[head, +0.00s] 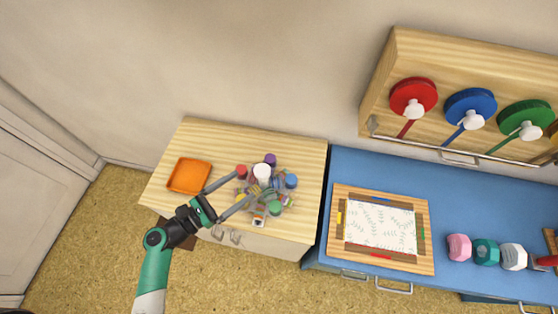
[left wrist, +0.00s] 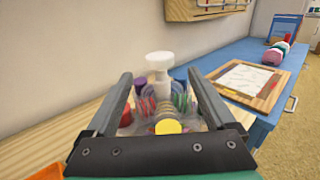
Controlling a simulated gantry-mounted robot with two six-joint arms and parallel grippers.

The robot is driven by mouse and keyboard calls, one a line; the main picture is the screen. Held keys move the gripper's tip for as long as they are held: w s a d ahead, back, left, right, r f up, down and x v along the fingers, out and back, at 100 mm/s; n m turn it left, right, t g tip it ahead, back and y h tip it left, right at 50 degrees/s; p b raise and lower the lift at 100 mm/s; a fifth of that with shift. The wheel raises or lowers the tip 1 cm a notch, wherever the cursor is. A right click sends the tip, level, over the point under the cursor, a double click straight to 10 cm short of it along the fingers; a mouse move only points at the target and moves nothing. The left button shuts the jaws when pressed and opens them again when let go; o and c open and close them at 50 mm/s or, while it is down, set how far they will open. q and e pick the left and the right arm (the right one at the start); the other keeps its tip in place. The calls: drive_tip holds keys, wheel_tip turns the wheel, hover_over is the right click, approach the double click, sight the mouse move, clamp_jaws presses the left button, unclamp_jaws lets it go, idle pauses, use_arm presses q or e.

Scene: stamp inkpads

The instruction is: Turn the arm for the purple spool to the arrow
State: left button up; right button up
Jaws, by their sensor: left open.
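A carousel of coloured spools stands on the light wooden cabinet, with a white knob (head: 262,172) at its centre. The knob also shows in the left wrist view (left wrist: 159,62). The purple spool (head: 270,159) is at the back of the carousel; in the left wrist view it (left wrist: 140,84) is behind, left of the knob's post. A small pale block with an orange mark (head: 259,221) is at the carousel's front; I cannot tell whether it is the arrow. My left gripper (head: 241,185) is open, its fingers spread at the carousel's left side. My right gripper is not in view.
Red (head: 241,171), blue (head: 291,181) and green (head: 275,208) spools surround the knob. An orange tray (head: 189,175) lies left on the cabinet. A framed board (head: 381,263) lies on the blue counter to the right. The cabinet's right strip is clear.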

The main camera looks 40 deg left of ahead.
use_arm(q)
drive_tip(key=b, duration=0.1)
hover_over(272, 176)
drive_tip(key=shift+r, duration=0.1)
clamp_jaws()
idle(0.5)
